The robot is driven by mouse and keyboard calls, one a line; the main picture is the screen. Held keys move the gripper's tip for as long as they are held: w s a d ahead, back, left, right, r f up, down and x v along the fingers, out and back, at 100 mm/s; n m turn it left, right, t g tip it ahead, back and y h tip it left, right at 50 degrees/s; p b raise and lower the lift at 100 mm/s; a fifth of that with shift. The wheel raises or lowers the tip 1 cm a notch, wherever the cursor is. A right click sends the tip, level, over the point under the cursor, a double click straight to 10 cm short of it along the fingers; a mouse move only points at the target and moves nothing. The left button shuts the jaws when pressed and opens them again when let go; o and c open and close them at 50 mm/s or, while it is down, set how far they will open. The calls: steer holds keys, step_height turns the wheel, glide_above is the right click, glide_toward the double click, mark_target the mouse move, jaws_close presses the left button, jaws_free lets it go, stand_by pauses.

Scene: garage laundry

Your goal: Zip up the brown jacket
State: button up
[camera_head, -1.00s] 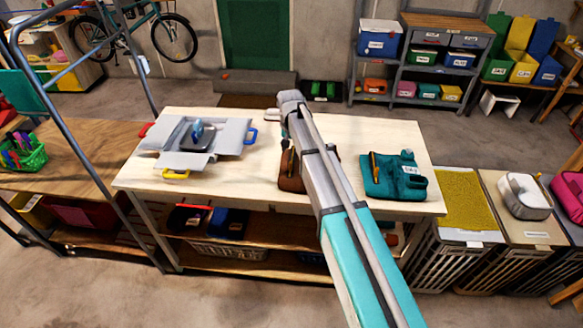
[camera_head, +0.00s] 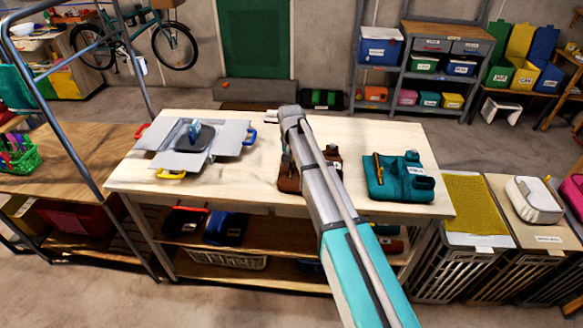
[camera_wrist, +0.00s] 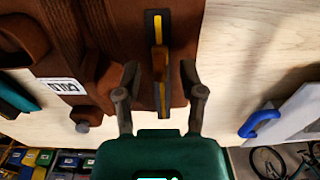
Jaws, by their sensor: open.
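The brown jacket (camera_head: 290,182) lies on the pale wooden table, partly hidden behind my arm in the head view. In the wrist view the jacket (camera_wrist: 100,45) fills the upper left, with a white label (camera_wrist: 60,86). A dark strip with a yellow line, the zip (camera_wrist: 155,24), runs down its right part. A brown pull tab (camera_wrist: 160,62) stands up from this strip. My gripper (camera_wrist: 160,72) is open, with one finger on each side of the strip and tab. Whether either finger touches the tab cannot be told.
A teal jacket-like item (camera_head: 400,178) lies to the right on the table (camera_head: 240,197). A grey open-flapped item (camera_head: 215,158) with coloured handles lies to the left. A metal frame (camera_head: 62,110) stands at the left; lidded hampers (camera_head: 480,215) stand at the right.

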steer(key=shift+f, duration=0.4)
jaws_close()
stand_by(0.4)
